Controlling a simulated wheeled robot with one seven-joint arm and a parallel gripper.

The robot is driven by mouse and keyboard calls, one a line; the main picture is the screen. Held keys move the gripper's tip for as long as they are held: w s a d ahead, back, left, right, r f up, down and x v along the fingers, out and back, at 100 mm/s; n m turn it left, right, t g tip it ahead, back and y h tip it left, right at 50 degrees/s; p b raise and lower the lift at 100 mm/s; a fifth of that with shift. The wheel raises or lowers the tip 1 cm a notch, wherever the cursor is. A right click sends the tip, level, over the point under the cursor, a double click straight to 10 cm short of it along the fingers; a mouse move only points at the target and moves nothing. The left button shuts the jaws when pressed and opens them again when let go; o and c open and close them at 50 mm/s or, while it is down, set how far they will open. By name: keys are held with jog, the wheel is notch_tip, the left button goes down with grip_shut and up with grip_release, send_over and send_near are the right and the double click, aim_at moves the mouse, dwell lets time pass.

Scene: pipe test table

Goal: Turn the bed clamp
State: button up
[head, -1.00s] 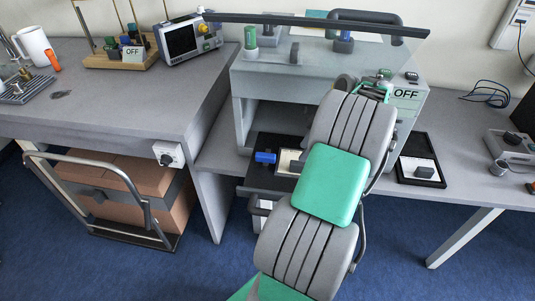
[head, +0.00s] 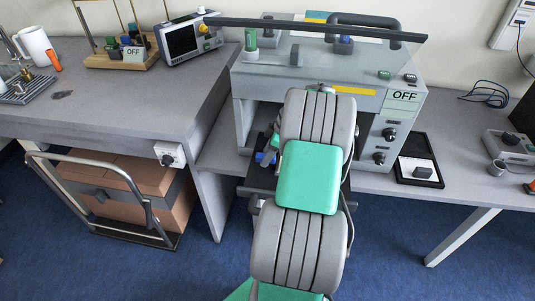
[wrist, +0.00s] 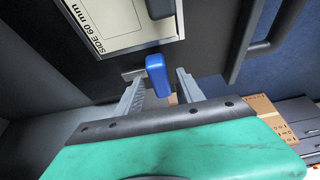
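The bed clamp appears as a blue handle (wrist: 157,78) in the wrist view, at the end of a short grey bar beside a pale plate (wrist: 115,22) marked "SIDE 60 mm". My gripper (wrist: 165,85) is open, with one finger on each side of the blue handle. A small gap shows between the handle and the right finger; whether the left finger touches it I cannot tell. In the head view the blue handle (head: 264,158) shows only in part, at the machine's front left of my arm, which hides the plate.
The machine (head: 243,105) stands on the table with an "OFF" sign (head: 404,96) and knobs at its right. A dark bar handle (wrist: 272,42) lies at right. A black tray (head: 420,172) stands right of the machine.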

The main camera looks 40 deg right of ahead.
grip_shut()
dwell(0.3)
jog(key=shift+m+b, duration=0.3)
jog(key=shift+m, duration=0.2)
jog(key=m+t+h+b, duration=0.1)
jog(key=m, duration=0.1)
jog(key=shift+a+f+m, duration=0.1)
jog(key=shift+a+m, duration=0.05)
jog(key=shift+m, duration=0.25)
jog(key=m+h+b, duration=0.1)
jog(key=m+h, duration=0.1)
jog(key=m, duration=0.2)
jog(key=shift+a+m+b, duration=0.15)
jog(key=shift+m+b, duration=0.15)
jog(key=shift+b, duration=0.1)
jog(key=m+h+b, duration=0.1)
jog(key=m, duration=0.3)
jog(key=shift+a+h, duration=0.1)
jog(key=shift+h, duration=0.3)
jog(key=m, duration=0.2)
jog(key=m+g+h, duration=0.1)
jog(key=m, duration=0.2)
jog(key=shift+g+h+b, duration=0.3)
jog(key=shift+b, duration=0.05)
jog(key=shift+m, duration=0.4)
